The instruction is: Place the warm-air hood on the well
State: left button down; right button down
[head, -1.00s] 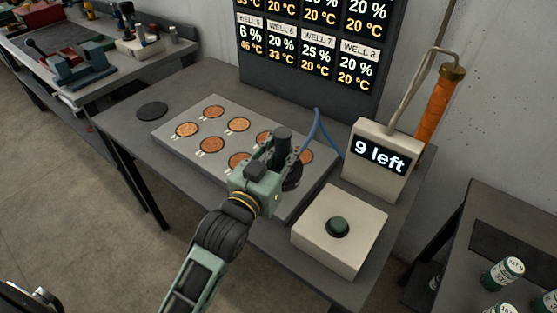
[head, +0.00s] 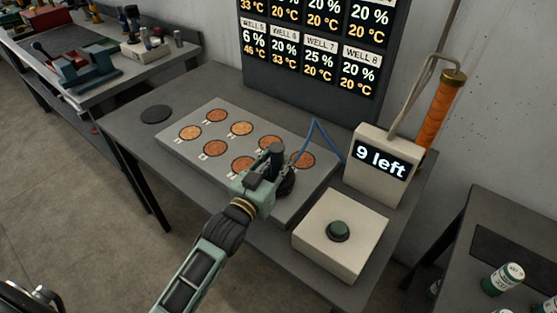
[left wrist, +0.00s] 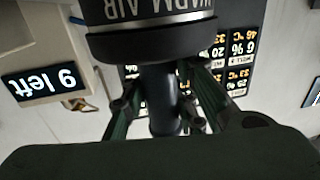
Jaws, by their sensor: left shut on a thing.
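The warm-air hood is dark, with a round base (head: 286,184) and an upright handle. My left gripper (head: 273,171) is shut on the handle. In the left wrist view the hood (left wrist: 150,38), lettered "WARM AIR", shows above the fingers (left wrist: 160,100). The grey well plate (head: 180,155) has several round orange-brown wells, such as the front-left well (head: 190,132) and the far-right well (head: 302,160). The hood is at the plate's near right part, covering what is under it. I cannot tell whether it touches the plate. My right gripper is not in view.
A white box with a green button (head: 338,231) stands right of the plate. Behind it is a counter reading "9 left" (head: 382,160), with a blue cable nearby. A dark display (head: 310,60) stands behind the plate. A black disc (head: 155,114) lies at left.

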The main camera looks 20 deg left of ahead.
pick_arm(q)
jog(key=c, duration=1.9)
grip_release()
jog(key=shift+f, duration=0.1)
jog(key=o, duration=0.5)
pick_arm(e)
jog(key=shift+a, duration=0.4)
pick_arm(q)
jog(key=shift+r, duration=0.25)
jog(key=s+a+b, duration=0.2)
jog(key=s, duration=1)
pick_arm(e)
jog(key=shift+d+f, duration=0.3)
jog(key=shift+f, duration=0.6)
pick_arm(q)
jog(key=shift+a+f, duration=0.1)
jog(key=shift+f, duration=0.05)
